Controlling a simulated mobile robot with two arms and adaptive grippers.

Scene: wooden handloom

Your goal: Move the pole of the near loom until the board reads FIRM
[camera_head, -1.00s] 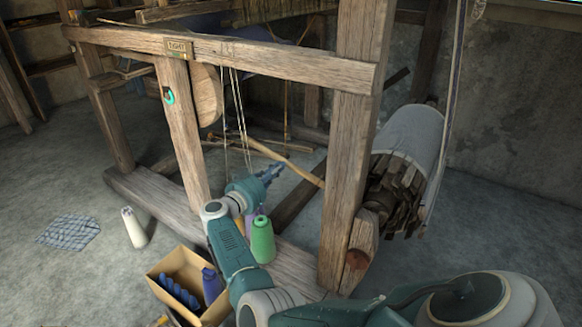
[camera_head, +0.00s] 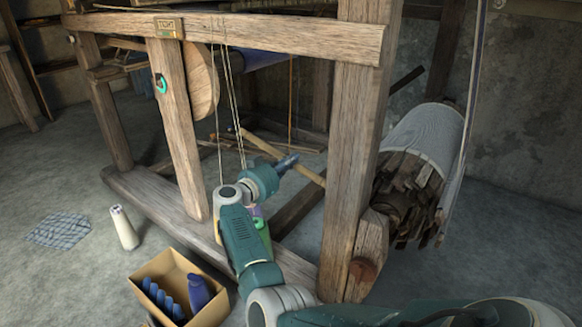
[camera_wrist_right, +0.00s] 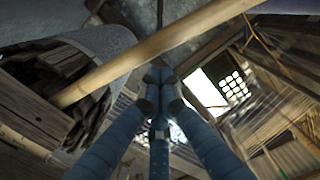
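The near loom (camera_head: 185,135) is a heavy wooden frame. The pole (camera_head: 262,146) is a pale, slim wooden stick slanting down to the right behind the front post. It crosses the right wrist view (camera_wrist_right: 165,42) diagonally. My right gripper (camera_head: 296,158) overlaps the pole in the head view. In the wrist view its blue fingers (camera_wrist_right: 157,75) converge, with their tips just below the pole and not visibly around it. Whether they touch it is unclear. My left gripper is not in view.
A box (camera_head: 207,314) with blue items and a white cone (camera_head: 124,228) stand on the floor at left, near a checked cloth (camera_head: 59,231). The thick right post (camera_head: 350,150) stands close to my right arm. Cords (camera_head: 232,100) hang beside the pole. A cloth roll (camera_head: 428,135) is at right.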

